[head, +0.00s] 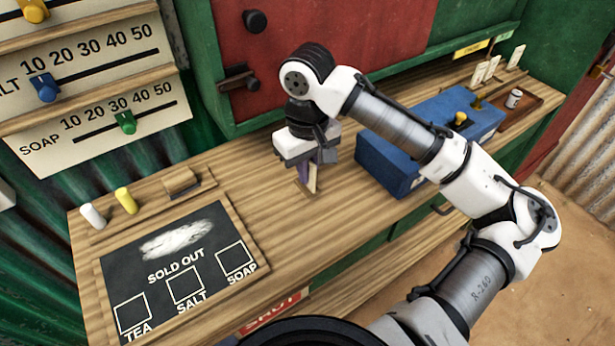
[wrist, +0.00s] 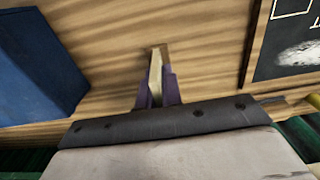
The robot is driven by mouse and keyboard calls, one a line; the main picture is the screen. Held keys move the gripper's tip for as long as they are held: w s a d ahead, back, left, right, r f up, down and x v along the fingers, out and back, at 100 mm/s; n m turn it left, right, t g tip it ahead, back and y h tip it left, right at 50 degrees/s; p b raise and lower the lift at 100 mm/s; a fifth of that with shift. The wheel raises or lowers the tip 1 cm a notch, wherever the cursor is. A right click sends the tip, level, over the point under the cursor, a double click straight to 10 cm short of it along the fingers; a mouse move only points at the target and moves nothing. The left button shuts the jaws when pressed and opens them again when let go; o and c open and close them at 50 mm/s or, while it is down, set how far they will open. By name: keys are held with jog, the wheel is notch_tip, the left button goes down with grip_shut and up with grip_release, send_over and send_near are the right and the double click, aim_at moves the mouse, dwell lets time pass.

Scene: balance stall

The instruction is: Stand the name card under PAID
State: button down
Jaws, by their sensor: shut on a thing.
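My gripper (head: 309,180) is shut on a thin pale card with a wooden-looking edge (head: 312,180), probably the name card. It holds the card upright, just over or on the wooden counter; I cannot tell whether it touches. In the wrist view the card (wrist: 155,75) shows edge-on between the purple fingers, and its writing is hidden. At the far right end of the counter, a yellow label (head: 468,48) and a green label (head: 504,36) sit on the ledge, too small to read surely. Several similar pale cards (head: 492,67) stand below them.
A blue box (head: 390,165) with a brass knob stands right of my gripper, between it and the cards. A wooden tray (head: 530,105) with a small jar (head: 514,98) lies beyond. The SOLD OUT chalkboard (head: 190,265) lies left. Bare counter surrounds the gripper.

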jog(key=shift+f, duration=1.45)
jog(key=shift+f, duration=0.2)
jog(key=c, duration=1.6)
grip_release()
jog(key=shift+o, duration=0.2)
